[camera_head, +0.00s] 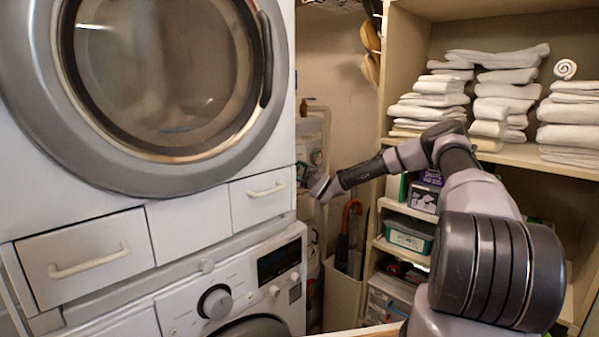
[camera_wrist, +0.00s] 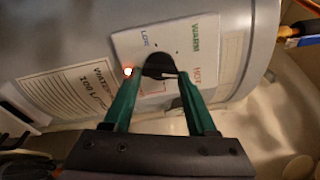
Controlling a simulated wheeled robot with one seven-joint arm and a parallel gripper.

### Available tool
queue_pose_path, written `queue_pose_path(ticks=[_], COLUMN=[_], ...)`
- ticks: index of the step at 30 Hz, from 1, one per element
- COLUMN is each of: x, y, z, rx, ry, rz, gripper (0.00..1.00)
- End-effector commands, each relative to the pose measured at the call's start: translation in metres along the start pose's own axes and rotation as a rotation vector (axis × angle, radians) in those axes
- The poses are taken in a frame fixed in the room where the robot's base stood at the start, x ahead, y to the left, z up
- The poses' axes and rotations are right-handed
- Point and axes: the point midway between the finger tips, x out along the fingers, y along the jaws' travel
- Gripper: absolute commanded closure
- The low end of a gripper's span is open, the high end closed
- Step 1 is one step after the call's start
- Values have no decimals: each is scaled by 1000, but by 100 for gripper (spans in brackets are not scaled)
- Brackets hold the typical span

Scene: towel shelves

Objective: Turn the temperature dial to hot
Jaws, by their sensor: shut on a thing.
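The temperature dial (camera_wrist: 158,64) is a dark knob on a white panel (camera_wrist: 128,44) in the wrist view. LOW, WARM and HOT are printed around it, with HOT in red at the right. My gripper (camera_wrist: 158,76) has its green fingers on either side of the dial and is shut on it. The fingers hide part of the dial, and I cannot tell its exact setting. In the head view my gripper (camera_head: 303,173) reaches behind the washer stack's right edge; the dial is too small to make out there.
Stacked machines (camera_head: 180,215) stand left of my arm. Towel shelves (camera_head: 540,155) are at right. A bin with umbrellas (camera_head: 343,295) stands below my gripper.

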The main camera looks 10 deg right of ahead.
Motion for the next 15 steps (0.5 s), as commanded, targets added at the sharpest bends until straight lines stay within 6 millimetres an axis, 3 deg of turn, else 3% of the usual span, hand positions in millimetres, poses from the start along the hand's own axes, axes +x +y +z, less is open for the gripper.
queue_pose_path(ticks=[15], x=[0], y=[2], z=[-2], rx=[227], ry=[2], rz=[0], gripper=[98])
